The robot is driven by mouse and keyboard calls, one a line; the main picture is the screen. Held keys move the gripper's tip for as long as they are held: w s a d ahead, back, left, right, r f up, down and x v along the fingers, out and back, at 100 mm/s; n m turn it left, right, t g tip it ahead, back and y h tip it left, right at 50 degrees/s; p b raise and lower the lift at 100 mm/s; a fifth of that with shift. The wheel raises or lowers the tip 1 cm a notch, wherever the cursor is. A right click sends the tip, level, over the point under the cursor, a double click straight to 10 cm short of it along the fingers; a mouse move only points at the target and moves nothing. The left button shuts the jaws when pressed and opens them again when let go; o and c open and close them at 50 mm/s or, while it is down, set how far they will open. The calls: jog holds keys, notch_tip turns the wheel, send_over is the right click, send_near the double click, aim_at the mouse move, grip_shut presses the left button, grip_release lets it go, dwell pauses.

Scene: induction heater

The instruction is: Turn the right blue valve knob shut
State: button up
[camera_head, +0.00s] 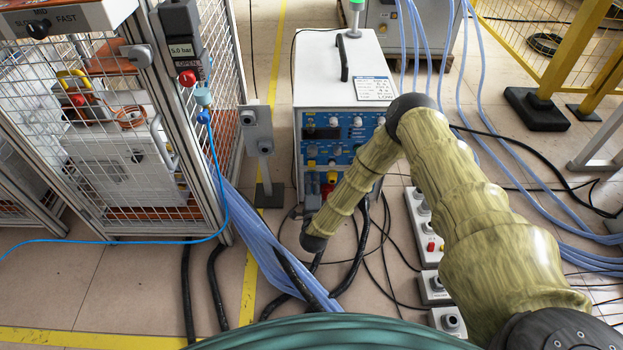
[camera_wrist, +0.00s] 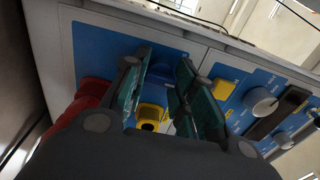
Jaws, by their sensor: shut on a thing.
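My gripper (camera_wrist: 163,80) is at the blue front panel of the induction heater (camera_wrist: 105,45) in the wrist view. Its two green-padded fingers are shut on a dark blue knob (camera_wrist: 172,76), which is partly hidden between them. The angle of the knob is hard to tell. In the head view, the white heater cabinet (camera_head: 338,75) stands at the centre. My arm crosses in front of it, and my gripper and the held knob cannot be made out there.
A yellow socket (camera_wrist: 152,116) lies below the fingers, and a red part (camera_wrist: 92,95) is to the left. A grey dial (camera_wrist: 262,103) is to the right. Blue hoses (camera_head: 265,245) and black cables cross the floor. A mesh cage (camera_head: 100,130) stands at left.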

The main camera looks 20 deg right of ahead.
jog(key=n+p, duration=0.3)
jog(key=n, duration=0.1)
jog(key=shift+r+n, duration=0.15)
jog(key=shift+n, duration=0.25)
jog(key=n+p, duration=0.2)
jog(key=n, duration=0.2)
jog(key=shift+p, duration=0.4)
jog(key=shift+f+n, duration=0.2)
jog(key=shift+n, duration=0.1)
jog(key=o, duration=1)
jog(key=shift+o, duration=0.2)
jog(key=v, duration=1.2)
jog(key=shift+r, duration=0.1)
